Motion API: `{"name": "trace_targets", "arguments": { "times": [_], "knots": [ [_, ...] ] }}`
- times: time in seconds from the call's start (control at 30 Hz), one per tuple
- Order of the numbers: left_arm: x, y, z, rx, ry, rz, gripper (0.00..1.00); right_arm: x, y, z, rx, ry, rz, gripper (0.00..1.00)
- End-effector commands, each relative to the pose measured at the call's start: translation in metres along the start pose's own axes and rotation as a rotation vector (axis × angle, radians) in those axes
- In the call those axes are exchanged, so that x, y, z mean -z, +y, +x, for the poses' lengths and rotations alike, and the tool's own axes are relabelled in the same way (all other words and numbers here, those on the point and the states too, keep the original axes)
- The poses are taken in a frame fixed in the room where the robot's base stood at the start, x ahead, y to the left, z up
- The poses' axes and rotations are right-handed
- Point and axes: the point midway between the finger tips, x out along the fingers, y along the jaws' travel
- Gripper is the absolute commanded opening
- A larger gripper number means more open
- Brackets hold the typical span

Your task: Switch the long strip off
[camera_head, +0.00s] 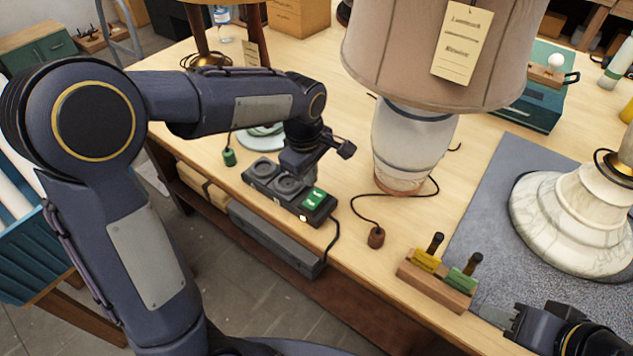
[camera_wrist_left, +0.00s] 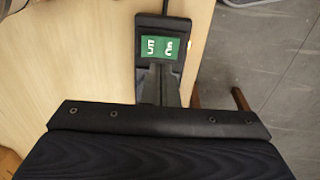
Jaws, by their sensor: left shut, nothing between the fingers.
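The long strip (camera_head: 262,174) is a black power strip near the table's front edge, with round grey sockets and a green switch (camera_head: 314,198) with white marks at its right end. The switch also shows in the left wrist view (camera_wrist_left: 162,48). My left gripper (camera_head: 306,168) is over the strip, pointing down, shut and empty. In the left wrist view its fingers (camera_wrist_left: 163,82) are seen just below the switch; I cannot tell whether they touch the strip. My right gripper (camera_head: 492,316) is partly in view at the lower right, beside a wooden block; its opening is unclear.
A shaded lamp (camera_head: 412,150) stands behind the strip, its cord ending in a brown plug (camera_head: 376,237). A green plug (camera_head: 229,157) is left of the strip. A wooden block (camera_head: 435,285) holds yellow- and green-marked tools. A marble lamp base (camera_head: 570,225) stands on a grey mat (camera_head: 490,215).

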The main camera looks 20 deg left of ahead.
Motion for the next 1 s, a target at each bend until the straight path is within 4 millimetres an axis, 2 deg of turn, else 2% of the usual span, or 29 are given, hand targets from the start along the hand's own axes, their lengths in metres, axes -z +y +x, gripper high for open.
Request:
{"name": "trace_targets", "arguments": {
  "times": [0.2, 0.4, 0.57, 0.87, 1.0],
  "knots": [
    [0.000, 0.000, -0.047, -0.006, 0.001, 0.001, 0.00, -0.003, 0.002, 0.004, 0.000, -0.004, 0.000, 0.36],
    [-0.001, -0.001, -0.073, -0.003, 0.000, 0.001, 0.00, -0.003, 0.002, 0.004, 0.000, -0.003, 0.000, 0.36],
    [-0.001, -0.001, -0.079, -0.001, 0.000, 0.001, 0.00, -0.003, 0.001, 0.004, 0.000, -0.003, 0.000, 0.36],
    [-0.001, -0.001, -0.079, -0.001, 0.000, 0.001, 0.00, -0.003, 0.002, 0.004, 0.000, -0.003, 0.000, 0.36],
    [-0.012, 0.002, -0.076, -0.001, -0.001, 0.002, 0.00, -0.007, 0.005, 0.011, 0.000, -0.003, 0.000, 0.36]
  ]
}}
